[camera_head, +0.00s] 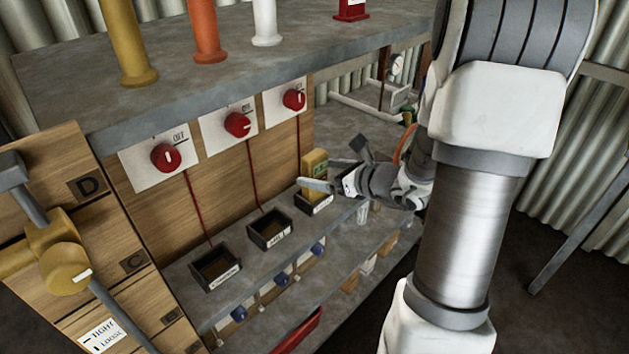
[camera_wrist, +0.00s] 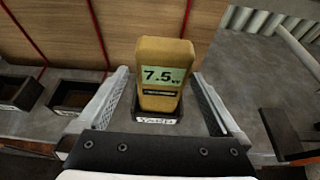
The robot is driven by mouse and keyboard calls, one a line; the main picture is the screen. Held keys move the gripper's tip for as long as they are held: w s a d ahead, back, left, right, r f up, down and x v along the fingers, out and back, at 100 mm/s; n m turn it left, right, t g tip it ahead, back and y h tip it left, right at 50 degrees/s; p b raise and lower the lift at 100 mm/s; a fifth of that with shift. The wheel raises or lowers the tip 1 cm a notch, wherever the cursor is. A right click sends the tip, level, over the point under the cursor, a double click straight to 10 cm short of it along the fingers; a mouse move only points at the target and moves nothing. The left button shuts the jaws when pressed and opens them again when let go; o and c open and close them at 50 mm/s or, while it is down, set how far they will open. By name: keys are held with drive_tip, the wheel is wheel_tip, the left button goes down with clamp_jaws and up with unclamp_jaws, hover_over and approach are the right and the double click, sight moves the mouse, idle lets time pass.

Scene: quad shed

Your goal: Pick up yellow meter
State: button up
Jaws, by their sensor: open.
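The yellow meter (camera_wrist: 163,80) stands upright in a small dark labelled tray (camera_wrist: 157,121) on the shelf, its display reading 7.5. It also shows in the head view (camera_head: 314,163), partly covered by my gripper. My gripper (camera_wrist: 160,92) is open, with one finger on each side of the meter. In the head view my gripper (camera_head: 322,186) reaches in from the right at the tray's height.
Two other dark trays (camera_head: 270,229) (camera_head: 215,268) stand left of the meter's tray and look empty. Red knobs (camera_head: 238,125) on white plates are on the wooden back panel above. A grey upper shelf (camera_head: 200,80) overhangs. A yellow valve (camera_head: 60,255) is at the left.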

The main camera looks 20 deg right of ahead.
drive_tip(key=shift+f+b+x, duration=0.2)
drive_tip(key=shift+b+x, duration=0.1)
drive_tip(key=shift+x, duration=1.2)
drive_tip(key=shift+f+b+x, duration=0.15)
drive_tip(key=shift+b+x, duration=0.15)
drive_tip(key=shift+x, duration=1.25)
drive_tip(key=shift+s+d+r, duration=0.1)
drive_tip(key=shift+d+r, duration=0.05)
clamp_jaws()
